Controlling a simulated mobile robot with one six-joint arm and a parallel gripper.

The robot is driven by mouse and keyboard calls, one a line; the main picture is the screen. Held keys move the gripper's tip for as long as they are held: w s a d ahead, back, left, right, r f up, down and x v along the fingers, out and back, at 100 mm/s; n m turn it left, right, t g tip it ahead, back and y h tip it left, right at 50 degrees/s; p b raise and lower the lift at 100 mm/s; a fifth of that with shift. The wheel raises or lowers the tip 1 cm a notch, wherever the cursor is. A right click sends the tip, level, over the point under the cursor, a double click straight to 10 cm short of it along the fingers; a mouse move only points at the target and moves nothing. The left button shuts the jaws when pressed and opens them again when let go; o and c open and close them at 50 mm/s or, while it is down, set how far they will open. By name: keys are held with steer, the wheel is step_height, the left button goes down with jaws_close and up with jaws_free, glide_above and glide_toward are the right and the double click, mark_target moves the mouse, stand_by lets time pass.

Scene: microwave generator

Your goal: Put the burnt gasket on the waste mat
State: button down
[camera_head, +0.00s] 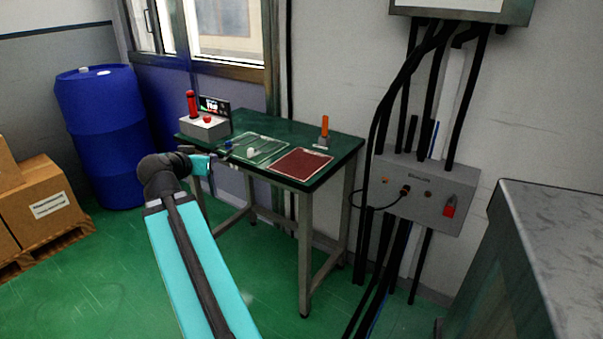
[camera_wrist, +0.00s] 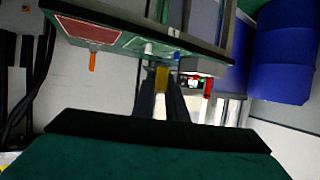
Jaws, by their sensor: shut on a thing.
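My gripper (camera_wrist: 161,98) is shut on a small yellow-brown piece (camera_wrist: 161,78), seen between the fingertips in the wrist view. It may be the burnt gasket; its shape is too small to be sure. In the head view my gripper (camera_head: 226,154) is at the near left edge of the green table, left of both mats. A dark red mat (camera_head: 301,164), likely the waste mat, lies bare at the table's front right; it also shows in the wrist view (camera_wrist: 90,30). A green mat with a pale border (camera_head: 262,142) lies between it and my gripper.
A white piece (camera_head: 250,152) and a blue piece (camera_head: 228,143) are near the green mat's left side. A white box with red parts (camera_head: 206,127) and a dark display (camera_head: 214,106) stand at the back left. An orange post (camera_head: 324,130) stands behind the red mat.

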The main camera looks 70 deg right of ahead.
steer(key=s+d+f+m+g+b, duration=0.2)
steer(key=s+d+g+b, duration=0.1)
steer(key=s, duration=0.5)
steer(key=s+d+f+m+g+b, duration=0.2)
steer(key=s+d+m+g+b, duration=0.1)
steer(key=s, duration=0.5)
steer(key=shift+s+d+f+b, duration=0.3)
steer(key=shift+s+f+b, duration=0.05)
steer(key=shift+b, duration=0.15)
steer(key=shift+d+r+p, duration=0.2)
steer(key=shift+d+p, duration=0.3)
steer(key=shift+p, duration=1.5)
steer(key=d+p, duration=0.1)
steer(key=p, duration=0.7)
steer(key=shift+d+f+p, duration=0.2)
steer(key=shift+d+p, duration=0.1)
steer(key=shift+d, duration=0.1)
glide_above(291, 170)
steer(key=shift+d+f+p, duration=0.1)
steer(key=shift+f+p, duration=0.25)
steer(key=shift+f, duration=0.45)
steer(key=shift+f, duration=1.75)
